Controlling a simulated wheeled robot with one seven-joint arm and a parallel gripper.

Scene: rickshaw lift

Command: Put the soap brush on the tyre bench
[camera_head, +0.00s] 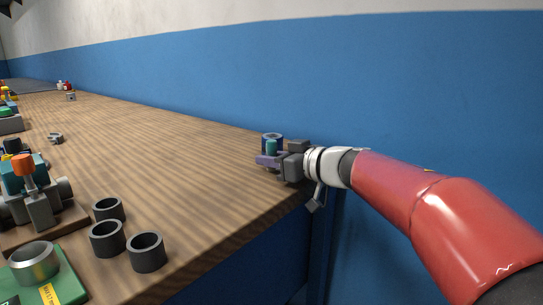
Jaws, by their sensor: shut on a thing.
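My gripper (277,160) is at the right end of the wooden bench top (180,137), close to the blue wall. It is shut on a small teal and purple thing (271,148), which may be the soap brush; it is too small to be sure. A dark blue ring-shaped thing (272,136) shows right behind it. I cannot tell whether the held thing touches the bench top or the ring. No label marks this bench as the tyre bench.
Several dark grey rings (146,252) stand at the near left. Beside them are a green board (65,280) and a grey and teal mechanism with an orange top (24,165). A small grey part (56,138) lies farther back. The middle of the bench is clear.

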